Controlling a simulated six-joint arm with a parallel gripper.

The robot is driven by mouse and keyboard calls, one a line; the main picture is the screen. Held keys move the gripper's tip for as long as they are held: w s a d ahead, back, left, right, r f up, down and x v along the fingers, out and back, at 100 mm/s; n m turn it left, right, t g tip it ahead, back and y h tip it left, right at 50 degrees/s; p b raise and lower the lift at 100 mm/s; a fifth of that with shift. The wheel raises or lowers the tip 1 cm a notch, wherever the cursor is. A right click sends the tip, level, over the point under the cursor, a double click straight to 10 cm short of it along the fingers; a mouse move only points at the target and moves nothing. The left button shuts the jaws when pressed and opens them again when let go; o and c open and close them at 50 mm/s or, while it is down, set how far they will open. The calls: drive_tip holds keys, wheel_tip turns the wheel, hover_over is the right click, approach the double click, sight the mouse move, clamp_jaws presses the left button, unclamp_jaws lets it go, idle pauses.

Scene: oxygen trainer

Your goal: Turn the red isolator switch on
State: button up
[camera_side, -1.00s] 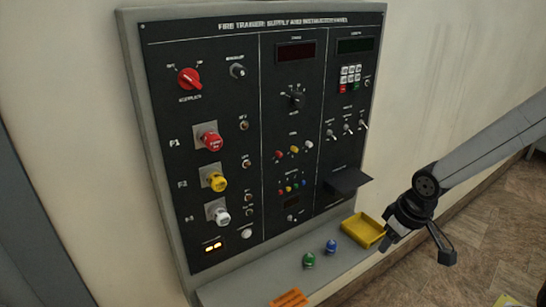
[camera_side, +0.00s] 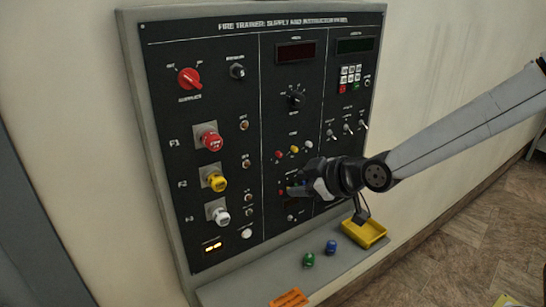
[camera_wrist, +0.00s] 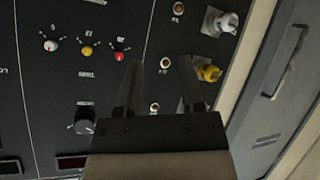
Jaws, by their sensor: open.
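The red isolator switch (camera_side: 190,79) is a round red knob at the upper left of the black panel (camera_side: 225,130) in the side view. Its pointer lies tilted, and I cannot read its setting surely. I cannot make it out in the wrist view. My gripper (camera_side: 300,190) is in front of the lower middle of the panel, well below and to the right of the red switch. In the wrist view my gripper (camera_wrist: 158,72) has its two dark fingers apart with nothing between them.
Red, yellow and white plugs (camera_side: 213,181) stick out along the panel's left column. A black rotary knob (camera_side: 296,98) and small coloured buttons (camera_side: 294,150) sit in the middle. The shelf below holds a yellow tray (camera_side: 364,232), green and blue caps (camera_side: 308,260) and an orange piece (camera_side: 290,298).

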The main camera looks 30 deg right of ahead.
drive_tip(key=w+a+r+n+t+y, duration=0.2)
drive_tip(key=w+a+r+n+t, duration=0.15)
drive_tip(key=a+r, duration=0.4)
drive_tip(key=n+t+y, duration=0.1)
drive_tip(key=n+t, duration=0.1)
drive_tip(key=t, duration=0.4)
approach(192, 81)
drive_tip(key=shift+w+a+r, duration=0.1)
drive_tip(key=shift+w+r, duration=0.2)
drive_tip(key=shift+w, duration=0.15)
drive_tip(key=shift+w, duration=0.15)
drive_tip(key=shift+x, duration=3.75)
clamp_jaws()
